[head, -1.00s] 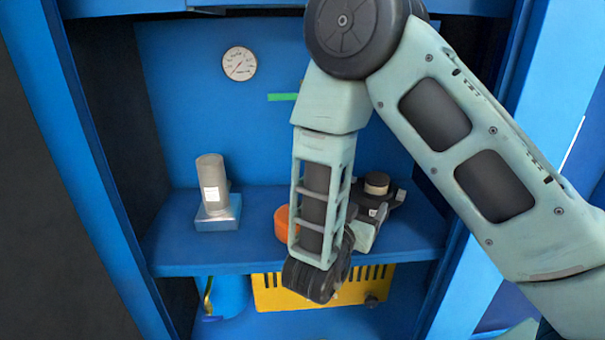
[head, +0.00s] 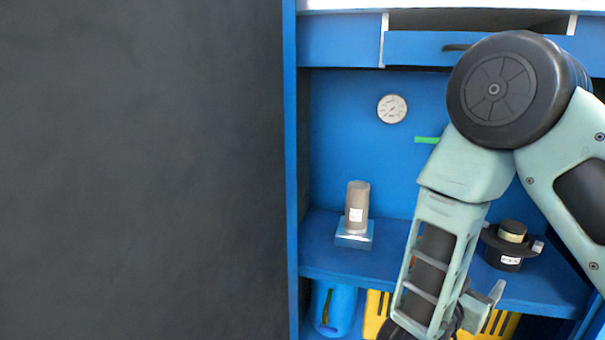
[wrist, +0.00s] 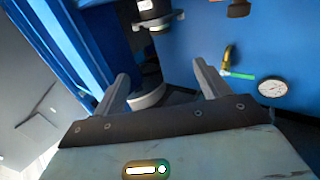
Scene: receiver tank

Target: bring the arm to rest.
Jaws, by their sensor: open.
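My arm hangs bent in front of the blue cabinet's shelf (head: 395,258) in the head view. Its forearm points down, and the wrist runs to the bottom edge. My gripper (wrist: 161,70) shows in the wrist view with its two fingers spread wide apart. Nothing is held between them. In the head view only a grey part of the gripper end shows beside the forearm, and the rest is hidden or cut off.
A grey cylinder (head: 357,205) on a pale block and a black round device (head: 510,246) stand on the shelf. A gauge (head: 391,108) and green strip (head: 427,140) are on the back wall. A yellow slotted box (head: 376,312) is below. A dark panel (head: 140,170) fills the left.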

